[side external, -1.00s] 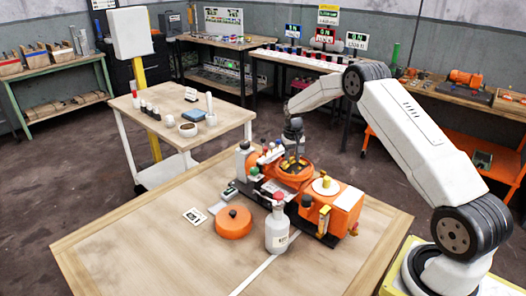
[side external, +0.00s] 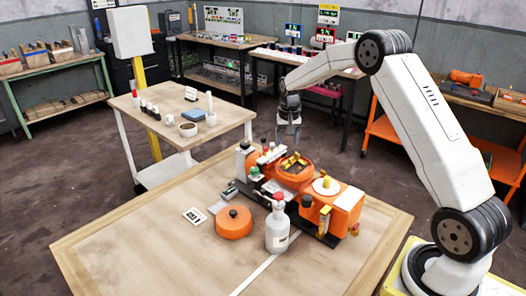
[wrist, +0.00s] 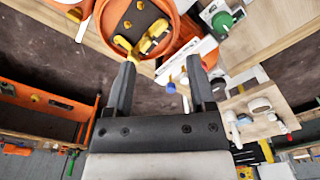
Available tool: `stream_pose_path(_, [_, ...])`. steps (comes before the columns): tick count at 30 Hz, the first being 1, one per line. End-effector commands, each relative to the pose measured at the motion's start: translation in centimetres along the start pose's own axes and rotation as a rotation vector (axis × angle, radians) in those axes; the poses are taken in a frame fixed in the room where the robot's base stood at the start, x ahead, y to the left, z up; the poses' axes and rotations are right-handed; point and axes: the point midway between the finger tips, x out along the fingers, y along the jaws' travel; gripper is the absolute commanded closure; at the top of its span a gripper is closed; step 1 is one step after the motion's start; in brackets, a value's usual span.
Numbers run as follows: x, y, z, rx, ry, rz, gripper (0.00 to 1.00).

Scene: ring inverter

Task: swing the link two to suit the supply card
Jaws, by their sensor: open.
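The orange round housing (side external: 292,171) is uncovered on the table, and brass links show inside it. In the wrist view, the housing (wrist: 140,22) holds brass links (wrist: 150,42) and dark terminal pieces; I cannot tell which is link two. A small printed card (side external: 194,215) lies left of the orange lid (side external: 233,224); its print is too small to read surely, so I cannot confirm it is the supply card. My gripper (side external: 288,140) is raised above and behind the housing. In the wrist view, my gripper (wrist: 161,62) is open, with nothing between its fingers.
A white bottle with a red cap (side external: 277,232) stands in front of the housing. The front left of the table (side external: 130,255) is clear.

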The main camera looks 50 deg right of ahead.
Motion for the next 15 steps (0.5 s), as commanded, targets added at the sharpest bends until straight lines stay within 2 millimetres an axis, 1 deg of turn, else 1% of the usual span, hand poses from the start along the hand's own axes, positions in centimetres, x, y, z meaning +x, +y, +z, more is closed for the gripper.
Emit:
stream_pose_path(6, [-0.6,-1.1,2.2,-0.061,0.014,-0.006,0.29])
stream_pose_path(15, [-1.3,-2.3,5.3,-0.143,0.035,-0.015,0.29])
